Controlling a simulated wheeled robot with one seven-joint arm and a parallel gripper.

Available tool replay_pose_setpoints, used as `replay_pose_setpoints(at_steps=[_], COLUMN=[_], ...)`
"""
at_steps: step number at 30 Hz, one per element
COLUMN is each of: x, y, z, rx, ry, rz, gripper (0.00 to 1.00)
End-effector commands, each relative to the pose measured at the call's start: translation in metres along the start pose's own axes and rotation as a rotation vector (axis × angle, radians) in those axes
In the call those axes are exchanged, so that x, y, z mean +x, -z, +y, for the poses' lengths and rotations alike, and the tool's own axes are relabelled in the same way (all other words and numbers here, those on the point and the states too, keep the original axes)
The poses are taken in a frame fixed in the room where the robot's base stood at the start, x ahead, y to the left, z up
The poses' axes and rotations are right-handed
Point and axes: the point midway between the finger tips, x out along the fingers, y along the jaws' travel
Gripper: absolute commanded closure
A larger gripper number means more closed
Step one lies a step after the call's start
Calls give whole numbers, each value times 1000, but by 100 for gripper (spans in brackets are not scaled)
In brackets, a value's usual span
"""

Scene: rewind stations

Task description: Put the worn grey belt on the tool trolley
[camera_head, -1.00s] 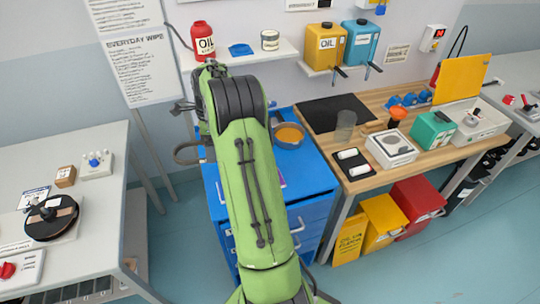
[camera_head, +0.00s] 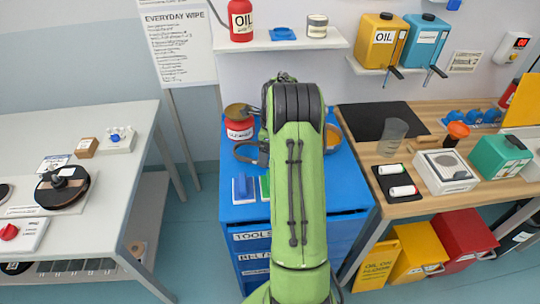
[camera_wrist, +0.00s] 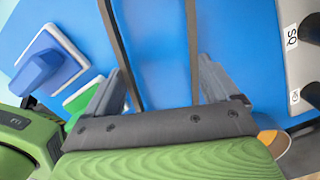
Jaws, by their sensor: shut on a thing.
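The worn grey belt (camera_head: 247,153) shows as a loop sticking out left of my arm, over the blue top of the tool trolley (camera_head: 295,185). In the wrist view its two dark strands (camera_wrist: 193,50) run up between the fingers of my gripper (camera_wrist: 160,78), which is shut on the belt. The trolley's blue surface (camera_wrist: 160,50) lies below. Whether the belt touches the top, I cannot tell.
On the trolley stand a red cleaner can (camera_head: 239,130), a blue block-like item (camera_head: 243,188), a green item (camera_head: 265,187) and a round container with orange contents (camera_head: 332,137). A wooden bench (camera_head: 440,150) adjoins at right; a white table (camera_head: 100,180) stands left.

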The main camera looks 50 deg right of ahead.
Motion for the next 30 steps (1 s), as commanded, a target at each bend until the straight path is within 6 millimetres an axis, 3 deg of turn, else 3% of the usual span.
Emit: replay_pose_setpoints(at_steps=[2,12,13,15,22,26,30], x=[10,13,13,13,11,-8,-47], y=[1,1,2,1,1,1,0], z=[0,0,0,0,0,-1,-1], rx=[0,0,0,0,-1,0,0], ry=[0,1,1,1,2,5,7], rz=[0,0,0,0,0,-2,-3], gripper=[43,43,10,0,0,0,0])
